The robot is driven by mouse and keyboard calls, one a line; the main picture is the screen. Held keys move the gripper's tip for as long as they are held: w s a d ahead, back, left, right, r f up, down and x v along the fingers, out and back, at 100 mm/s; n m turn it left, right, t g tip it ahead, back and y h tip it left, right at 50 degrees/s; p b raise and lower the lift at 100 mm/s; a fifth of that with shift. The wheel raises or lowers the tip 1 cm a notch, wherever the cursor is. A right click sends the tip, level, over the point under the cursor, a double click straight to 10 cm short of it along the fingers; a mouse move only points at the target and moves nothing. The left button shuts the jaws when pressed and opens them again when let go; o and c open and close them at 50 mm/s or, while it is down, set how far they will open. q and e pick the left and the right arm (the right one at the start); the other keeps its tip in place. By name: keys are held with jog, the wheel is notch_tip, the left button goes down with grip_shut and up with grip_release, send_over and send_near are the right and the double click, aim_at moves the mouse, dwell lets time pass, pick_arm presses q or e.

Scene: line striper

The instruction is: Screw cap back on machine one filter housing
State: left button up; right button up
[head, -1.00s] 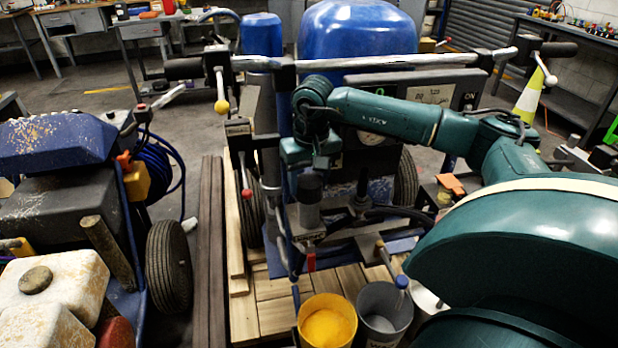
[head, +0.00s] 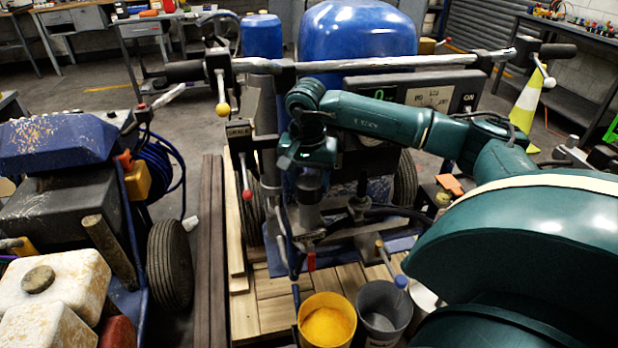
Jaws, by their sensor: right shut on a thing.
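The machine one filter housing (head: 309,212) is an upright grey cylinder at the front of the blue striping machine in the middle. A dark cap (head: 311,181) shows at the top of the housing, directly under my right gripper (head: 311,168). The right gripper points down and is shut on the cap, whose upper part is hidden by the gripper. I cannot tell whether the cap sits straight on the threads. My left gripper is not in view.
A yellow paint bucket (head: 327,322) and a grey bucket (head: 382,310) stand in front of the housing. The machine's handlebar (head: 390,62) crosses behind my arm. A second striper (head: 60,190) stands at the left. Hoses and a red-handled valve (head: 311,260) are close to the housing.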

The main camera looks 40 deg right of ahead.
jog(key=shift+m, duration=1.1)
jog(key=o, duration=1.6)
jog(key=shift+c, duration=0.2)
jog(key=shift+r, duration=0.1)
jog(key=shift+s+a+r+p, duration=0.1)
jog(key=shift+a+r+p, duration=0.1)
jog(key=shift+r+p, duration=1.4)
jog(key=shift+s+a+r+p, duration=0.15)
jog(key=shift+r+p, duration=1)
jog(key=shift+r, duration=0.7)
jog(key=shift+w, duration=0.1)
jog(key=shift+f, duration=0.1)
